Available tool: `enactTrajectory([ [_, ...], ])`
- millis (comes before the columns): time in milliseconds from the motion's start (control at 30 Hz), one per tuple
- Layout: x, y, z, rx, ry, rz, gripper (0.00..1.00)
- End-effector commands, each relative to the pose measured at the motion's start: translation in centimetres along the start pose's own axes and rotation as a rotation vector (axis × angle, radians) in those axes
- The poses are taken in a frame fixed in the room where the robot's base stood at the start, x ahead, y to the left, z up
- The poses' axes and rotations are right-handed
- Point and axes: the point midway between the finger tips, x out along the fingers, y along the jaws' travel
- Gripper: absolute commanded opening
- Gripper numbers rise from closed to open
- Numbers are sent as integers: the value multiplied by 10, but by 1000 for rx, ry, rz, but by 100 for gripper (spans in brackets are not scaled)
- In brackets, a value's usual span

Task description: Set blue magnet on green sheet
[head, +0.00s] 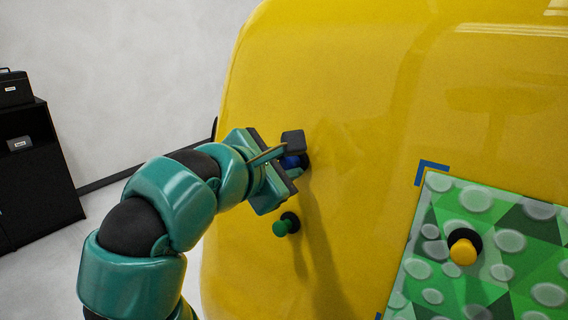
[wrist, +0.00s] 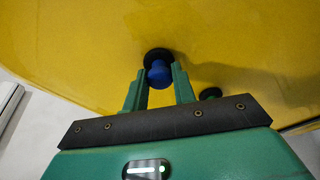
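The blue magnet (head: 290,162) has a blue knob and a dark round base on the yellow curved panel, partly hidden by my gripper (head: 291,157). In the wrist view the blue magnet (wrist: 160,73) shows between the fingertips of my gripper (wrist: 159,72). The fingers are spread, one on each side of the knob, with narrow gaps visible. The green sheet (head: 487,292), patterned with triangles and pale blobs, lies on the panel at the lower right of the head view. A yellow magnet (head: 463,251) with a dark base sits on it.
A green magnet (head: 283,227) is on the yellow panel (head: 370,110) just below my gripper. It also shows in the wrist view (wrist: 210,93). A blue corner mark (head: 430,168) borders the sheet's upper left. A black cabinet (head: 40,175) stands far left. Panel between gripper and sheet is clear.

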Motion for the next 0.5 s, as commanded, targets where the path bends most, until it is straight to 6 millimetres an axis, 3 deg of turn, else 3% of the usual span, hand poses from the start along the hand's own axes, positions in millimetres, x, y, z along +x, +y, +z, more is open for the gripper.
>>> enactTrajectory([
  [67, 0, 0, 0, 0, 0, 0, 3],
  [100, 0, 0, 0, 0, 0, 0, 24],
  [233, 0, 0, 0, 0, 0, 0, 0],
  [500, -1, 0, 0, 0, 0, 0, 0],
])
